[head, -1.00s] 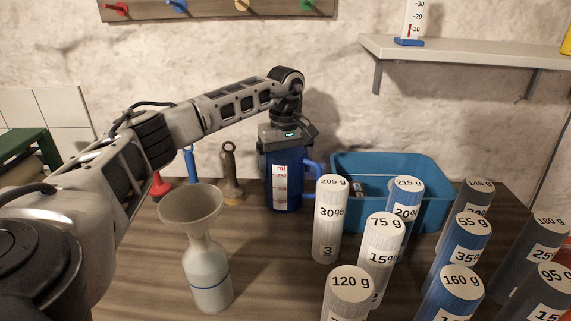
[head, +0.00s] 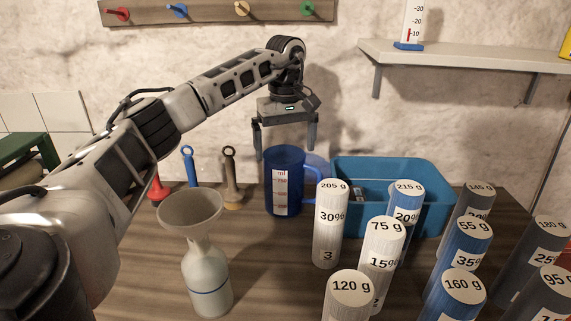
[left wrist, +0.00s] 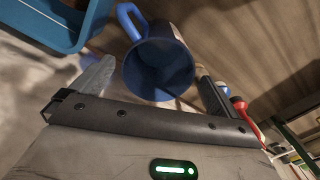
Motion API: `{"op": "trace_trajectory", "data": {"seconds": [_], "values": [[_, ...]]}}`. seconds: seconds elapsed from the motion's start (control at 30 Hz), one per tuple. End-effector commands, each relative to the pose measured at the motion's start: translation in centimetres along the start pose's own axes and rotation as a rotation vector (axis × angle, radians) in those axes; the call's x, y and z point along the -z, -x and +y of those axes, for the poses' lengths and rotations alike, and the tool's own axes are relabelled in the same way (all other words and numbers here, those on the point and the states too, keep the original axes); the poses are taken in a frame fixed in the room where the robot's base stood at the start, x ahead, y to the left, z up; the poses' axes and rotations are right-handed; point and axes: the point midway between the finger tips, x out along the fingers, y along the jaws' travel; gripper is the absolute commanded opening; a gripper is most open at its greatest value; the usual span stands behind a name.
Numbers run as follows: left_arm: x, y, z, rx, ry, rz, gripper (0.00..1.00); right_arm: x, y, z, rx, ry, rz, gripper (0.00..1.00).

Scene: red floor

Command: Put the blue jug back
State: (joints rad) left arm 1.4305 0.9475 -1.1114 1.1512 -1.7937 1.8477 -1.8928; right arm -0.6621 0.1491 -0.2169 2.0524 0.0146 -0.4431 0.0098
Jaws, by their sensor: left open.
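The blue jug (head: 284,182) stands upright on the wooden table, left of the blue bin. It has a white ml label facing me and its handle points right. In the left wrist view the jug (left wrist: 158,68) shows its open, empty-looking mouth between the fingers. My left gripper (head: 285,148) is open above the jug, its fingers spread to either side of the rim and apart from it. It also shows in the left wrist view (left wrist: 150,85). My right gripper is not in view.
A bottle with a funnel (head: 207,270) stands in front left. Several labelled cylinders (head: 330,220) crowd the right front. The blue bin (head: 430,170) is right of the jug. Red, blue and tan stoppers (head: 231,180) stand at left. A shelf (head: 460,54) and peg rail (head: 215,11) are on the wall.

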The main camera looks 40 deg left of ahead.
Motion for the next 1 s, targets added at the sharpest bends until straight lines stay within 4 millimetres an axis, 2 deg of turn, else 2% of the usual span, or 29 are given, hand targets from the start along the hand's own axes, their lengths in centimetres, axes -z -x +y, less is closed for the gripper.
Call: {"op": "trace_trajectory", "data": {"seconds": [0.1, 0.3, 0.47, 1.0], "values": [[0.0, 2.6, 0.1, -0.004, 0.000, 0.001, 1.00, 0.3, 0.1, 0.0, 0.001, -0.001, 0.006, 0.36], [0.0, 5.0, 0.1, -0.002, 0.001, 0.000, 1.00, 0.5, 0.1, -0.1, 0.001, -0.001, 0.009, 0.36], [0.0, 5.5, 0.0, 0.001, 0.000, -0.001, 1.00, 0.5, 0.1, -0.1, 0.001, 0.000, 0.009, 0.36], [0.0, 5.5, 0.0, 0.000, 0.000, -0.001, 1.00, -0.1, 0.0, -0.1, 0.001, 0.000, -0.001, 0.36]]}}
